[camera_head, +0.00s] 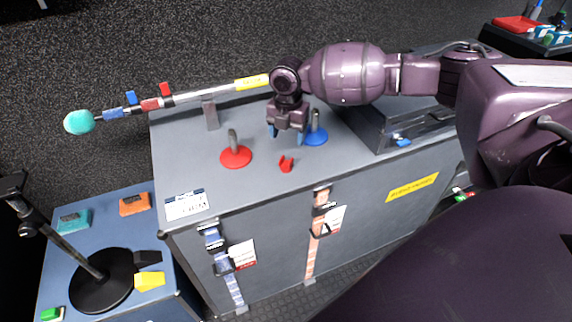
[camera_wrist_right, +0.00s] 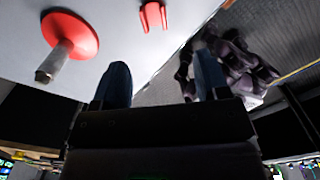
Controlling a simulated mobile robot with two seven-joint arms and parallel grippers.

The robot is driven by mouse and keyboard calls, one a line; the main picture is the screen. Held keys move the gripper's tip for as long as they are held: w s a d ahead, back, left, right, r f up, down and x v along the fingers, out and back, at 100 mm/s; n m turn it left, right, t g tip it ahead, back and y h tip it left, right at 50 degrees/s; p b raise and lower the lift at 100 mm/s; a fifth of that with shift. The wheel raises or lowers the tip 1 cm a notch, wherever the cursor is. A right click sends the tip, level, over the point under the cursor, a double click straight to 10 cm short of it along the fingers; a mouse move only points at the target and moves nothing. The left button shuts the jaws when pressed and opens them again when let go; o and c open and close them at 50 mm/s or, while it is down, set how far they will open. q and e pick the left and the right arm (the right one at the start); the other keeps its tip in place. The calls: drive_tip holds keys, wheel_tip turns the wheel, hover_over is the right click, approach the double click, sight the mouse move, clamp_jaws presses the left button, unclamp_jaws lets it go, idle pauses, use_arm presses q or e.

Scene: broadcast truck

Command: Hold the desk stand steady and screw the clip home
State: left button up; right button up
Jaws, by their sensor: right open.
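A desk stand with a round red base (camera_head: 236,157) and a short grey post stands upright on the grey cabinet top. A second stand with a blue base (camera_head: 315,137) stands to its right, partly behind my right gripper. A small red clip (camera_head: 286,164) lies loose on the top between and in front of them. My right gripper (camera_head: 286,136) is open and empty, above the top between the two stands. In the right wrist view, the red stand (camera_wrist_right: 72,35) and the red clip (camera_wrist_right: 153,15) lie beyond the open fingers (camera_wrist_right: 163,76). My left gripper does not show.
A boom pole (camera_head: 215,92) with a teal tip and red and blue clips runs along the back, resting on a grey support (camera_head: 210,115). A lower blue table (camera_head: 115,205) at left holds a black stand (camera_head: 100,282) and several coloured pieces.

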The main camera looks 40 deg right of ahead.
drive_tip(key=b, duration=0.1)
hover_over(287, 166)
wheel_tip(287, 166, down, 6)
drive_tip(key=shift+r, duration=0.25)
drive_tip(key=shift+f, duration=0.1)
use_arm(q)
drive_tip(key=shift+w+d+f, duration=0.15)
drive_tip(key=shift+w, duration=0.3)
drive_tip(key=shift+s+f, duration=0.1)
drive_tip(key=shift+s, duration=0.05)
